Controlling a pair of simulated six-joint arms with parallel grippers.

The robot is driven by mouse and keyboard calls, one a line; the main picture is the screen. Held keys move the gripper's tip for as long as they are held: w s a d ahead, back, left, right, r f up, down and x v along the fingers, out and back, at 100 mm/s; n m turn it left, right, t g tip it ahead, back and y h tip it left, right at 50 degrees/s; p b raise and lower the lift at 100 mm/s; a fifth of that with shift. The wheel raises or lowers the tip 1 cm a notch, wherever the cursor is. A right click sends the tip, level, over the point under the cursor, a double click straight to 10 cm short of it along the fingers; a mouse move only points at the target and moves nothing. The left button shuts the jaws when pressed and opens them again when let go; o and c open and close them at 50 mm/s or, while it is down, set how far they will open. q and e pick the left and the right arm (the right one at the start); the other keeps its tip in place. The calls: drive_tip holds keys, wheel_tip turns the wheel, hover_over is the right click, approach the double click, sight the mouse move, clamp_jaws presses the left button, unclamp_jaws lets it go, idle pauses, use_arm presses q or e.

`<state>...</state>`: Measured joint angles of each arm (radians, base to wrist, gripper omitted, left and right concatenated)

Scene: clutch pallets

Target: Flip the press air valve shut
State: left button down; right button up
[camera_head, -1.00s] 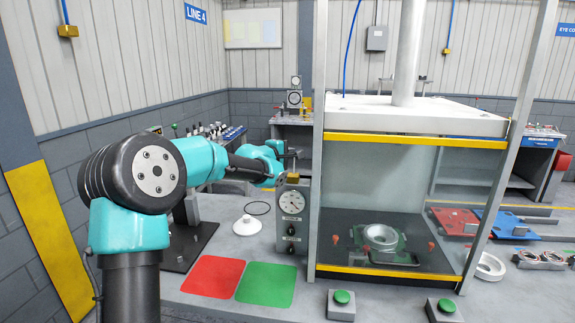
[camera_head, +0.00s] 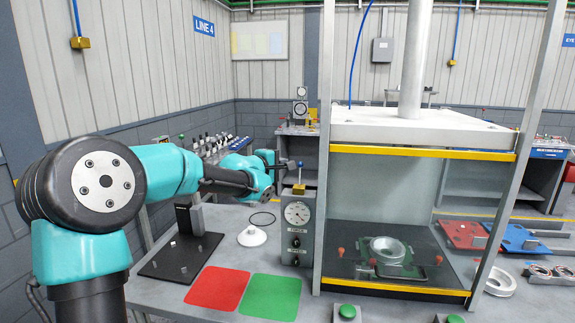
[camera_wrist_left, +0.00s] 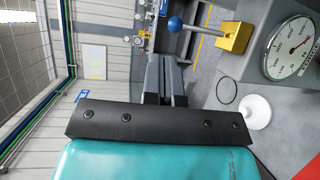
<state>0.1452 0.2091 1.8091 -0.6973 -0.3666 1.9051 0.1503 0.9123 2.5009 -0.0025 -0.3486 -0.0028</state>
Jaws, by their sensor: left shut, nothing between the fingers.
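The press air valve is a yellow block (camera_head: 299,189) on top of the grey gauge box (camera_head: 297,242). Its lever stands up from the block and ends in a blue ball knob (camera_head: 300,164). The wrist view, which is turned sideways, shows the yellow block (camera_wrist_left: 234,38), the grey lever and the blue knob (camera_wrist_left: 175,24) clearly. My left gripper (camera_head: 285,166) is just left of the knob at about its height. In the wrist view its fingers (camera_wrist_left: 166,62) are together and empty, with a gap between them and the knob. My right gripper is not in view.
The press frame (camera_head: 322,200) stands right of the gauge box. A white funnel-like part (camera_head: 252,236) and a black ring (camera_head: 262,219) lie left of the box. Red (camera_head: 217,289) and green (camera_head: 270,297) mats lie in front. A black plate (camera_head: 180,257) is at left.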

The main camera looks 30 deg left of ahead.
use_arm(q)
drive_tip(key=s+a+r, duration=0.1)
drive_tip(key=s+r, duration=0.1)
drive_tip(key=s, duration=0.4)
drive_tip(key=shift+s, duration=0.15)
